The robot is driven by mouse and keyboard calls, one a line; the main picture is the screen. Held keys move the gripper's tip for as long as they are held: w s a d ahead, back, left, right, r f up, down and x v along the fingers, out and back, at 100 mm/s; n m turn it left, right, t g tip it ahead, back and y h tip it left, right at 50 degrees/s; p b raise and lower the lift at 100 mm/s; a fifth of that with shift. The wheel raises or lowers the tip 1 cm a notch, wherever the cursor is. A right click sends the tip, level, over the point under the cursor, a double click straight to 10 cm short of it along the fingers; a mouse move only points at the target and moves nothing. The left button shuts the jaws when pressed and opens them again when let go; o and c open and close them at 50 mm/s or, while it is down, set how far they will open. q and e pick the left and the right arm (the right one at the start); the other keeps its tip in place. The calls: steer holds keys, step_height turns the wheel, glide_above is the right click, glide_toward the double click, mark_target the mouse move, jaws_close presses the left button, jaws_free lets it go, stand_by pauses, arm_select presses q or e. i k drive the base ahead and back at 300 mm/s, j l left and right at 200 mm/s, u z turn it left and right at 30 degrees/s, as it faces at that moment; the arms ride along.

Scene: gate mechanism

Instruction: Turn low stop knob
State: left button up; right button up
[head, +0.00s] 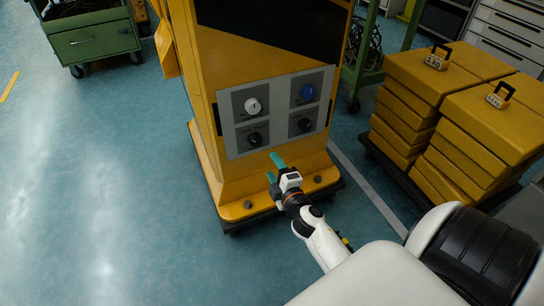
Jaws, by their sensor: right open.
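A yellow gate cabinet (203,65) stands in the middle of the head view. Its grey control panel (278,117) carries a white knob (252,106) at upper left, a blue knob (308,92) at upper right, and two black knobs, one at lower left (255,139) and one at lower right (305,124). The labels are too small to read, so I cannot tell which is the low stop knob. My right gripper (274,168), with teal fingers, is open and empty just below the panel, apart from the knobs. My left gripper is not in view.
Stacks of yellow weight blocks (485,135) with handles stand on a dark base at right. A green cart (92,41) is at upper left, and a green rack (368,60) stands behind the cabinet. The blue floor at left is clear.

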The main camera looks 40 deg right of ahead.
mark_target(253, 107)
steer(key=z, duration=1.25)
